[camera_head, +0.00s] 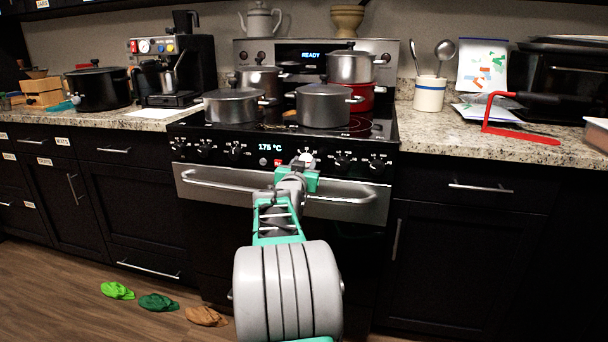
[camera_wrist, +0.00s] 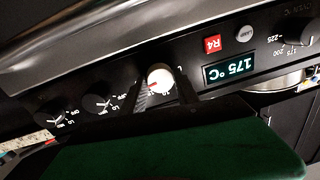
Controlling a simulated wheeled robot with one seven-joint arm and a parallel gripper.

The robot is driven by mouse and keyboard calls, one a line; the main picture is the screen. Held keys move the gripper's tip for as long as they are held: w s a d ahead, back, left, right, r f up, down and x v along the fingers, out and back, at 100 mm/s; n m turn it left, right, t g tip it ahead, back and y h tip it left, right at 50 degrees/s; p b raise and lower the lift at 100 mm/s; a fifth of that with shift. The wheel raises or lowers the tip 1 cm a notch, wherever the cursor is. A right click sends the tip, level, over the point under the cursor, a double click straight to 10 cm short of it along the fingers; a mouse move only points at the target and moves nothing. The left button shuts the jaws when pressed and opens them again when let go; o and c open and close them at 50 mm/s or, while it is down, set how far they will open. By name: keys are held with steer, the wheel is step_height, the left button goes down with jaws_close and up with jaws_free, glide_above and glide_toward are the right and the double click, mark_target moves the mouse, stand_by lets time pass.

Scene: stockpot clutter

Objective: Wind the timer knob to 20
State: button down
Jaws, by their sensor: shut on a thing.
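The white timer knob (camera_head: 306,160) is on the front panel of the stove, right of the 175 °C display (camera_head: 270,147). In the wrist view, which is turned nearly upside down, the white knob (camera_wrist: 159,76) shows a red mark, with small scale marks around it too blurred to read. My gripper (camera_head: 302,166) is at the panel. In the wrist view my gripper (camera_wrist: 160,88) has a dark finger on each side of the knob and is shut on it. The fingers and the green gripper body hide part of the dial.
Black knobs (camera_head: 344,160) sit beside the white one, and a red R4 tag (camera_wrist: 212,44) is close by. The steel oven handle (camera_head: 215,184) runs just below the panel. Several pots, including a grey one (camera_head: 323,107), stand on the cooktop.

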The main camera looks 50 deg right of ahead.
steer(key=shift+f+m+b, duration=0.15)
steer(key=shift+m+b, duration=0.35)
steer(key=shift+m, duration=0.1)
steer(key=c, duration=0.9)
jaws_free()
steer(key=shift+a, duration=0.1)
steer(key=p+v, duration=0.1)
steer(key=v, duration=0.6)
steer(key=shift+s+a, duration=0.2)
steer(key=shift+a, duration=0.1)
